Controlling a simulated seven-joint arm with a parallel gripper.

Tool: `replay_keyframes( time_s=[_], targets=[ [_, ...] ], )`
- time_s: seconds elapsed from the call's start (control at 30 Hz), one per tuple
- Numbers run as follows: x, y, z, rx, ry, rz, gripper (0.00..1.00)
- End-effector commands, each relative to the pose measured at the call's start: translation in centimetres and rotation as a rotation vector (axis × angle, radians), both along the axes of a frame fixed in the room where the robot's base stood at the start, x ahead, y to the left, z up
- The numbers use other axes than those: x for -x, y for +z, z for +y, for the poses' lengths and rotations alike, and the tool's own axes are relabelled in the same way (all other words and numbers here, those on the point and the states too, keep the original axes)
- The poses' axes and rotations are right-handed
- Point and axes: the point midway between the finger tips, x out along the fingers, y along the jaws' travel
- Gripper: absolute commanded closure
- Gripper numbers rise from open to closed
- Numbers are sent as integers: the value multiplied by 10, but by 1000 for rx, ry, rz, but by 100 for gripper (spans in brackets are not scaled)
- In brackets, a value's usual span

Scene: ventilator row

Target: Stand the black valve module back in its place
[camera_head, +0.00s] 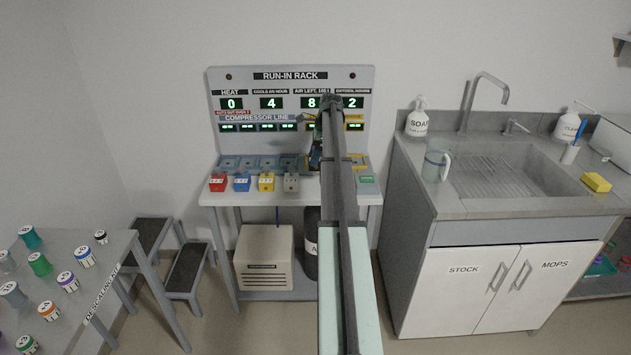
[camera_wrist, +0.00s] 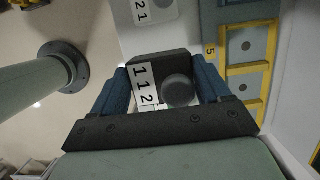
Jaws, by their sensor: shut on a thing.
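The black valve module (camera_wrist: 158,66) is between the blue fingers of my gripper (camera_wrist: 163,82) in the wrist view. It has a dark round knob and a white label reading 1 1 2. My gripper is shut on it, one finger on each side. In the head view my arm hides the module and most of my gripper (camera_head: 316,154), which is at the right half of the rack's bench. In the wrist view a yellow-framed bay (camera_wrist: 248,68) marked 5 lies to the right of the module, apart from it. I cannot tell whether the module touches anything below.
Red (camera_head: 218,183), blue (camera_head: 242,183), yellow (camera_head: 266,183) and grey (camera_head: 291,183) modules stand along the bench's front edge. The run-in rack panel (camera_head: 290,76) rises behind the bays. A pale module labelled 1 2 1 (camera_wrist: 154,12) is close above mine in the wrist view.

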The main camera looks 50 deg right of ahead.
Motion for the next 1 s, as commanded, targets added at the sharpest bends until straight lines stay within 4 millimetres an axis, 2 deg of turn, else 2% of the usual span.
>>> replay_keyframes(
  time_s=[0.3,0.53,0.7,1.0],
  targets=[
    [0,-48,0,0,-2,0,67],
    [0,-64,0,-1,-1,1,67],
    [0,-85,0,-1,-1,1,67],
    [0,-90,-1,0,0,0,67]
  ],
)
